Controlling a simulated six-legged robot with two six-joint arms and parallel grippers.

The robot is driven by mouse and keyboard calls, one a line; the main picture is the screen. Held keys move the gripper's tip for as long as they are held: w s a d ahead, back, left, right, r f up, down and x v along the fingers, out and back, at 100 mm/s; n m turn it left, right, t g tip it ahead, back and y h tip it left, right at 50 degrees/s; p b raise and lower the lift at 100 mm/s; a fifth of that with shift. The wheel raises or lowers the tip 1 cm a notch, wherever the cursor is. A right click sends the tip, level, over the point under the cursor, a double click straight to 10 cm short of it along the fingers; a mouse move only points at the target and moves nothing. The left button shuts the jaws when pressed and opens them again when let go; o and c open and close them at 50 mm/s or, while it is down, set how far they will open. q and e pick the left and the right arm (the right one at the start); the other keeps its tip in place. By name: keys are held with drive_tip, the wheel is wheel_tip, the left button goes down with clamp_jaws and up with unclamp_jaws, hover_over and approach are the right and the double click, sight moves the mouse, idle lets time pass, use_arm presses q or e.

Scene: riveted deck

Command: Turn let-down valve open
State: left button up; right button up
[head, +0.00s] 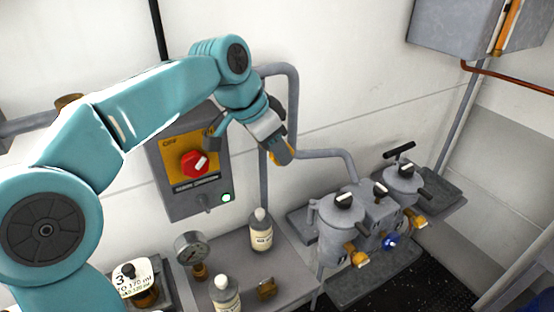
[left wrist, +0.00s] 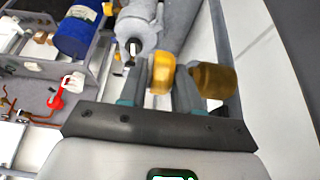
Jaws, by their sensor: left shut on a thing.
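My left gripper (head: 277,146) is beside the grey wall pipe, in front of the white wall. In the left wrist view its two fingers (left wrist: 161,88) are shut on a yellow handle (left wrist: 162,72). An orange-yellow piece (head: 283,157) shows at the fingertips in the head view. A brass cylinder (left wrist: 213,80) lies just right of the right finger. The handle seems to belong to the let-down valve, but no label is readable and its mount is mostly hidden by my gripper. My right gripper is in neither view.
A switch box (head: 186,163) with a red knob stands behind my left arm. A bent grey pipe (head: 325,157) runs to the grey pots (head: 340,222) at lower right. A gauge (head: 190,247) and white bottles (head: 261,230) stand on the bench below.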

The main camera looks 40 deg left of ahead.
use_arm(q)
drive_tip(key=o, duration=0.9)
drive_tip(key=shift+w, duration=0.1)
drive_tip(key=shift+o, duration=0.3)
drive_tip(key=shift+w+d+f, duration=0.1)
drive_tip(key=shift+w+d, duration=0.05)
drive_tip(key=shift+w, duration=0.05)
drive_tip(key=shift+s+r, duration=0.2)
drive_tip(key=shift+s, duration=0.05)
drive_tip(key=p+v, duration=0.3)
drive_tip(key=v, duration=1.2)
drive_tip(key=shift+r, duration=0.4)
drive_tip(key=shift+s, duration=0.1)
